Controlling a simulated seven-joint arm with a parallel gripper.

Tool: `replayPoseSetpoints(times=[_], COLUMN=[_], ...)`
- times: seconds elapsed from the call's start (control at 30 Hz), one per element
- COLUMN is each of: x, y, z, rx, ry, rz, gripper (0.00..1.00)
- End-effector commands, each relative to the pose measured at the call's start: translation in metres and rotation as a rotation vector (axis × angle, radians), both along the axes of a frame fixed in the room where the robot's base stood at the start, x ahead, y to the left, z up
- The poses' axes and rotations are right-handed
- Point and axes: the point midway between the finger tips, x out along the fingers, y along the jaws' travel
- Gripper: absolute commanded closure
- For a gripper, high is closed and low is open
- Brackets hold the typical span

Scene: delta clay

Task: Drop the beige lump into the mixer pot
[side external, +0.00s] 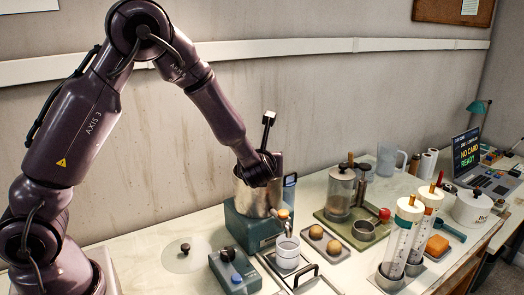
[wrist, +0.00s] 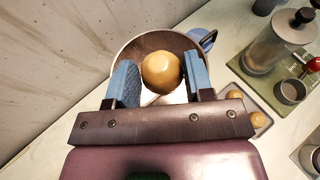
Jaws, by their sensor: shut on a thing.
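The beige lump (wrist: 162,72) is round and sits between the two blue fingers of my gripper (wrist: 160,84) in the wrist view. My gripper is shut on it. The metal mixer pot (wrist: 137,46) lies behind and below the lump, its round mouth around it in that view. In the side view my gripper (side external: 262,172) is at the mouth of the mixer pot (side external: 252,201), which stands on a teal base (side external: 247,229). The held lump is hidden there; its exact height against the rim cannot be told.
Two similar lumps (side external: 316,232) lie on a small tray to the right. A white cup (side external: 287,251) stands in front of the pot. A clear lid (side external: 186,260) and a control box (side external: 235,272) are nearby. Jars and clear tubes (side external: 400,243) stand further right.

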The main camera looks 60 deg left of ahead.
Motion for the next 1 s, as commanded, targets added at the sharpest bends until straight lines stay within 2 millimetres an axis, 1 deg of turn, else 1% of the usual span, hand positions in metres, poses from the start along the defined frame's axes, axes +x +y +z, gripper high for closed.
replayPoseSetpoints(times=[0.03,0.2,0.47,0.5,0.57,0.6,0.87,1.0], x=[0.0000,-0.0001,-0.0001,-0.0001,-0.0001,-0.0001,-0.0004,-0.0043], y=[0.0002,0.0002,0.0001,0.0001,0.0000,0.0000,-0.0004,-0.0075], z=[-0.0048,-0.0121,-0.0128,-0.0128,-0.0127,-0.0127,-0.0129,-0.0094], rx=[0.001,0.000,0.000,0.000,0.000,0.000,-0.001,-0.001], ry=[0.001,-0.002,-0.002,-0.002,-0.002,-0.002,-0.002,-0.003], rz=[0.001,0.002,0.001,0.001,0.001,0.001,0.001,-0.001], gripper=[0.77,0.77,0.77,0.45,0.32,0.22,0.22,0.22])
